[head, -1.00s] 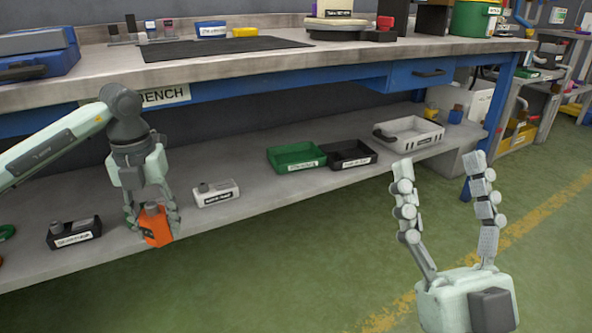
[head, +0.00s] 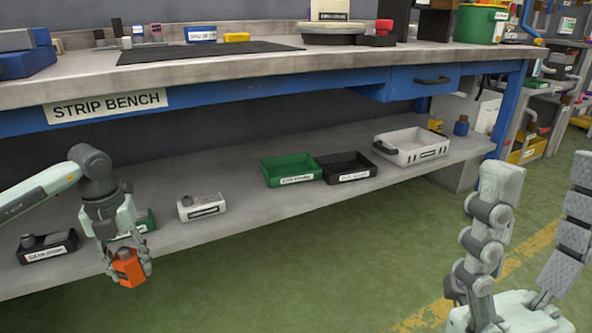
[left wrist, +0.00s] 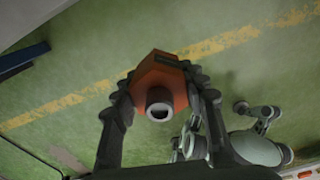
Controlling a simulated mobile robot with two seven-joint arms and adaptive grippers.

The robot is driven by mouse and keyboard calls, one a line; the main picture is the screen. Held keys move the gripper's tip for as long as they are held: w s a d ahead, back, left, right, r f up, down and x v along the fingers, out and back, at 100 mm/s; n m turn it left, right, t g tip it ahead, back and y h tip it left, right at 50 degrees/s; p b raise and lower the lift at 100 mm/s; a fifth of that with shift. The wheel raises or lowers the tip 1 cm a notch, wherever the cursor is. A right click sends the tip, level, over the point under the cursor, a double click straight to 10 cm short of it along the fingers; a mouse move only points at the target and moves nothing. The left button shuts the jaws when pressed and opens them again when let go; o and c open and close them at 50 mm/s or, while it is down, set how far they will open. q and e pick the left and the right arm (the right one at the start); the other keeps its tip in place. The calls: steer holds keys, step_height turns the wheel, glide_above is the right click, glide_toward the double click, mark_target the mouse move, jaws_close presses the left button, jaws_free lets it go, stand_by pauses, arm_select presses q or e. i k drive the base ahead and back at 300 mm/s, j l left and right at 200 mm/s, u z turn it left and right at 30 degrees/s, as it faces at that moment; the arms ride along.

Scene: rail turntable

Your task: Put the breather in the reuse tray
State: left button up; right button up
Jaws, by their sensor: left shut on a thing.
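An orange part (head: 129,269), seemingly the breather, is in my left gripper (head: 128,265), which is shut on it in front of the lower shelf's edge. In the left wrist view the orange part (left wrist: 170,78) sits between the two fingers, its grey round hollow end facing the camera. A green tray (head: 283,180), a black tray (head: 347,180) and a larger white tray (head: 447,150) stand on the lower shelf. Their labels are too small to read, so I cannot tell which is the reuse tray. My right gripper (head: 540,185) is open and empty at the right.
The lower shelf (head: 245,222) also holds labelled black (head: 45,250), green (head: 146,218) and white (head: 202,208) items at left. The bench top (head: 330,58) overhangs the shelf. Bare shelf lies between the white item and the green tray. Green floor is open in front.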

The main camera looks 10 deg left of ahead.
mark_target(290, 169)
steer(key=i+l, duration=0.65)
steer(key=i+l+u, duration=0.1)
steer(key=i, duration=0.3)
steer(key=i+l+u, duration=0.1)
steer(key=i+l, duration=0.15)
steer(key=i, duration=0.15)
